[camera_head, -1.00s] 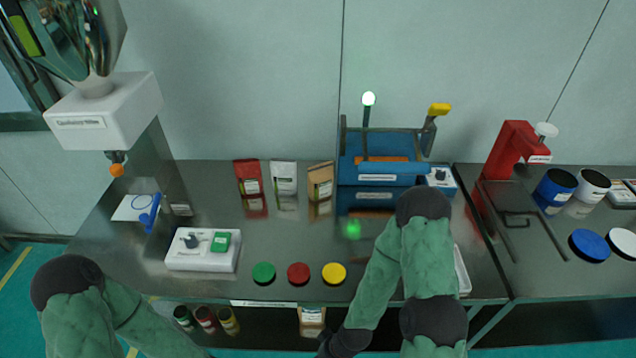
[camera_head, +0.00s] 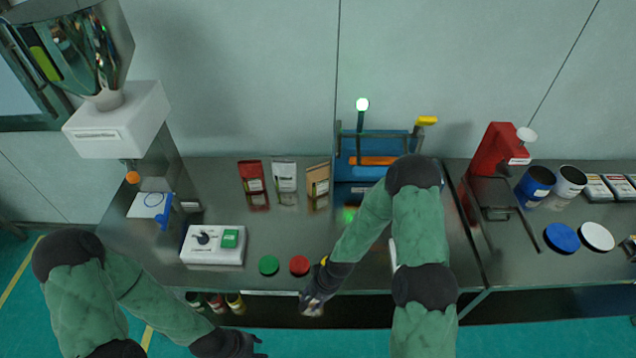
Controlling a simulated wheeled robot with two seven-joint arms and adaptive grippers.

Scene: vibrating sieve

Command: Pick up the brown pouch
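The brown pouch (camera_head: 318,181) stands upright on the bench, at the right end of a row beside a white pouch (camera_head: 284,176) and a red pouch (camera_head: 251,177). My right gripper (camera_head: 312,300) is at the bench's front edge, well in front of the brown pouch and apart from it. It is seen from above, and its fingers are too unclear to tell their state. My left gripper (camera_head: 260,346) is low at the bottom of the picture, in front of the bench. Its dark fingers look spread, with nothing seen between them.
A blue sieve machine (camera_head: 375,172) stands right of the brown pouch. A white control box (camera_head: 213,245), a green lid (camera_head: 269,265) and a red lid (camera_head: 299,265) lie nearer. Jars (camera_head: 235,303) sit below the front edge. Bench between pouches and lids is clear.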

